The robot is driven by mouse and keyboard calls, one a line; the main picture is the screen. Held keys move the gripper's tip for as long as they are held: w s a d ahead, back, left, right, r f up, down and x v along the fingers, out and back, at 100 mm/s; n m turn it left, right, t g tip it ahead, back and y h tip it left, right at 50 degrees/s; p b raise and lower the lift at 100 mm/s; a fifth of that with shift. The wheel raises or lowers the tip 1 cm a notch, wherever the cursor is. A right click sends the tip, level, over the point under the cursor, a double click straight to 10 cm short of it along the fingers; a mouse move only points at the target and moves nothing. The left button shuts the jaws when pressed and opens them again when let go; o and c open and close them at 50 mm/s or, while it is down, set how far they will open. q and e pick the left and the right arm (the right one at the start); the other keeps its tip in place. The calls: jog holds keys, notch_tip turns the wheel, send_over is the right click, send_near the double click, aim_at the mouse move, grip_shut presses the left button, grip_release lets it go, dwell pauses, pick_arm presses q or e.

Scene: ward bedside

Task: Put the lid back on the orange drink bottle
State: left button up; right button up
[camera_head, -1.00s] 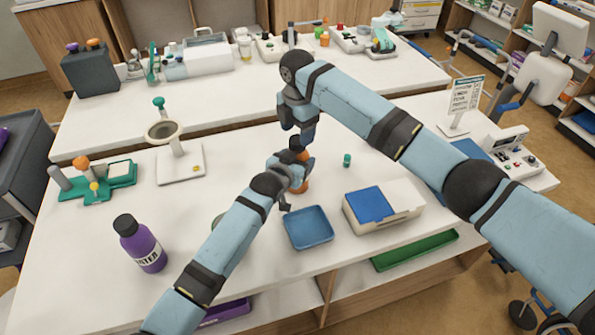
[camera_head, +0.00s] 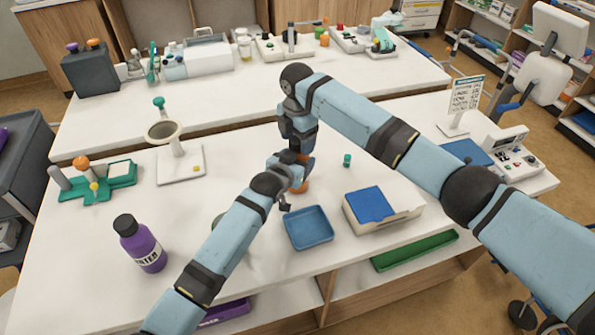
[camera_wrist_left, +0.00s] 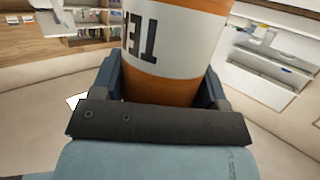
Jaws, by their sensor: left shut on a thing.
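The orange drink bottle (camera_head: 303,187) stands mid-table, partly hidden by my left gripper (camera_head: 297,172). In the left wrist view the bottle (camera_wrist_left: 160,88), with its white lettered label, sits between the fingers of my left gripper (camera_wrist_left: 160,95), which is shut on it. My right gripper (camera_head: 298,148) points down directly over the bottle's top, very close to it. The bottle's mouth and lid are hidden there. I cannot tell whether the right fingers hold the lid or whether it touches the bottle.
A blue tray (camera_head: 308,240) lies just in front of the bottle, and a beige box with a blue top (camera_head: 372,207) is right of it. A small green cylinder (camera_head: 347,160) stands to the right. A purple bottle (camera_head: 142,245) stands at front left. Table left of the bottle is mostly clear.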

jog(key=shift+r, duration=2.25)
jog(key=o, duration=0.5)
jog(key=shift+o, duration=0.2)
jog(key=shift+r, duration=0.1)
notch_tip(320, 180, up, 12)
pick_arm(q)
jog(key=o, duration=1.8)
